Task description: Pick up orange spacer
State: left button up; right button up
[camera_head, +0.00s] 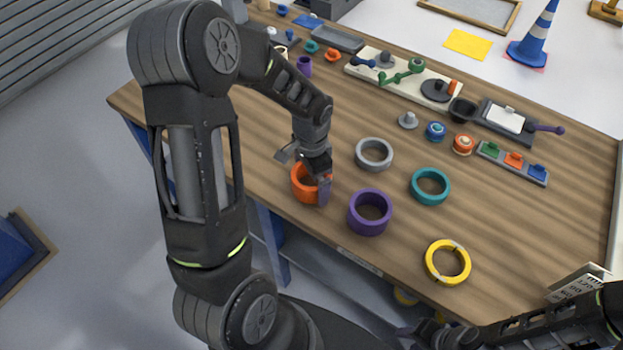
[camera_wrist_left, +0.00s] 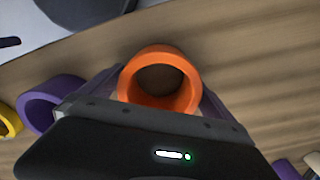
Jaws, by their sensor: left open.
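The orange spacer (camera_head: 303,191), a thick ring, lies flat near the table's front edge. My left gripper (camera_head: 305,172) is open above it, pointing down, with one finger at each side of the ring. In the left wrist view the orange spacer (camera_wrist_left: 155,104) sits between the two fingers, and the black gripper body covers the area below it. Whether the fingers touch it I cannot tell. My right gripper (camera_head: 430,335) is low at the bottom edge, dark and partly cut off; its jaws are not clear.
A purple ring (camera_head: 369,226) lies just right of the orange one. Grey (camera_head: 374,142), teal (camera_head: 445,187) and yellow (camera_head: 447,278) rings lie further right.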

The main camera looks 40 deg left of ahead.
pick_arm(q)
jog(key=shift+c, duration=0.2)
jog(key=c, duration=1.4)
jog(key=shift+r, duration=0.1)
jog(key=shift+c, duration=0.2)
notch_tip(320, 180, up, 10)
jog(key=b, duration=0.1)
